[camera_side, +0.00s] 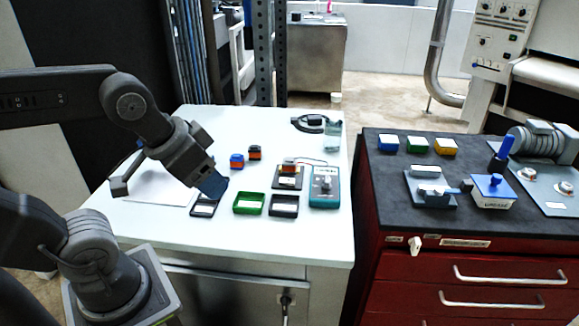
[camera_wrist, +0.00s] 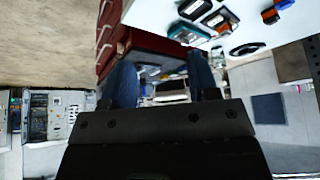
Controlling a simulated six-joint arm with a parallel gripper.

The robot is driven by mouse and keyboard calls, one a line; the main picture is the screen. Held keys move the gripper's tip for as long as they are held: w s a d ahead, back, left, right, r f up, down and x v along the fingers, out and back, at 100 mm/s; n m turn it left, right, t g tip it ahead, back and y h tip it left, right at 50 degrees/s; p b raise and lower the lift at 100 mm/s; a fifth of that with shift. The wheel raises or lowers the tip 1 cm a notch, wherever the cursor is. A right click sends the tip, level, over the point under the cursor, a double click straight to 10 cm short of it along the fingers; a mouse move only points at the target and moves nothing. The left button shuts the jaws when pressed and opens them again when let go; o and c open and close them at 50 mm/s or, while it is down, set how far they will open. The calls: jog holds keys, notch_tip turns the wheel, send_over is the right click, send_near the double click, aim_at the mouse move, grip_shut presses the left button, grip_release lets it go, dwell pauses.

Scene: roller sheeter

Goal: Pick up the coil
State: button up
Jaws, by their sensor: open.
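Two small blocks stand on the white table: a blue and orange block (camera_side: 237,161) and a black and orange block (camera_side: 255,153). A third orange-topped piece (camera_side: 289,166) sits on a small board. I cannot tell which is the coil. An orange block (camera_wrist: 270,16) and a blue block (camera_wrist: 284,4) also show at the top right of the wrist view. My gripper (camera_side: 213,184) is left of the blocks, over a black tray (camera_side: 205,207). In the wrist view, its two blue fingers (camera_wrist: 161,80) are apart with nothing held between them.
A green tray (camera_side: 249,212), another black tray (camera_side: 284,215) and a teal meter (camera_side: 324,186) line the table's front half. A black cable ring (camera_side: 311,122) lies at the back. A red cabinet (camera_side: 470,275) with equipment stands right. The table's front strip is clear.

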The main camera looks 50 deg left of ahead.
jog(key=o, duration=0.3)
jog(key=shift+o, duration=0.2)
jog(key=n+g+y, duration=0.2)
jog(key=n+y, duration=0.1)
jog(key=n, duration=0.6)
send_over(289, 159)
jog(key=s+d, duration=0.1)
jog(key=d, duration=0.1)
notch_tip(289, 159, down, 15)
jog(key=shift+a+f, duration=0.1)
jog(key=shift+s+a+x, duration=0.1)
jog(key=shift+s+x, duration=0.05)
jog(key=shift+x, duration=1.4)
jog(key=shift+s+a+x, duration=0.1)
jog(key=shift+s+x, duration=0.05)
jog(key=shift+x, duration=1.4)
